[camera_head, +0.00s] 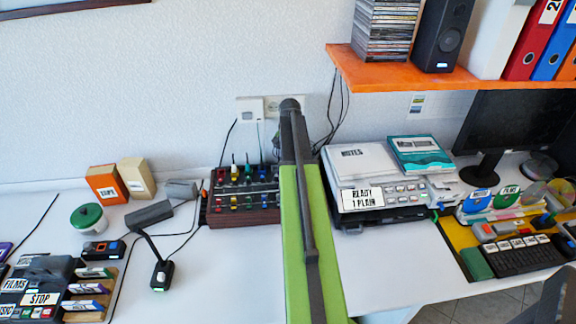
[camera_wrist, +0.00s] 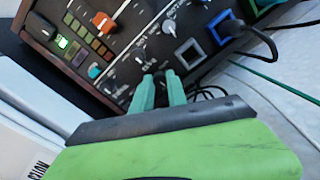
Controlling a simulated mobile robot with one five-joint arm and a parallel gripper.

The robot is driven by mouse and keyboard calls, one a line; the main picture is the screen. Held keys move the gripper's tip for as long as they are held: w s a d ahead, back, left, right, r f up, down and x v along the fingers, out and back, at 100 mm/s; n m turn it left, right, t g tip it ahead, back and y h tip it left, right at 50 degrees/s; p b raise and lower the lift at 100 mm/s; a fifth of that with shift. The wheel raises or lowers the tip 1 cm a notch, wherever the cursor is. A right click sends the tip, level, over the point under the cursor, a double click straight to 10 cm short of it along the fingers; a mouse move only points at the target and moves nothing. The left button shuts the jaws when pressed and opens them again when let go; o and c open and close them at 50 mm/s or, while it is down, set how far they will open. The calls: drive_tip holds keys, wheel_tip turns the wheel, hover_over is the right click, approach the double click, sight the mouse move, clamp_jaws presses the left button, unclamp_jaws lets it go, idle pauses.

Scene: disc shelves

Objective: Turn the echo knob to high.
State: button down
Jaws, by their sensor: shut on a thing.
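A dark mixer box (camera_head: 243,217) with a brown wooden edge and coloured controls stands on the white desk, left of my arm. In the head view my arm hides the gripper.
A grey printer-like machine (camera_head: 375,193) stands right of my arm. A desk microphone (camera_head: 162,272) stands at the left. An orange shelf (camera_head: 400,78) hangs at the upper right.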

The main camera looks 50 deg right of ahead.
drive_tip(key=shift+m, duration=0.7)
drive_tip(key=c, duration=1.3)
unclamp_jaws()
drive_tip(key=shift+w, duration=0.1)
wheel_tip(320, 180, up, 8)
drive_tip(key=p, duration=0.7)
drive_tip(key=shift+a+f, duration=0.1)
drive_tip(key=shift+f, duration=0.15)
drive_tip(key=shift+r+p, duration=0.4)
drive_tip(key=shift+p, duration=0.2)
drive_tip(key=shift+s+f, duration=0.1)
drive_tip(key=shift+s, duration=0.1)
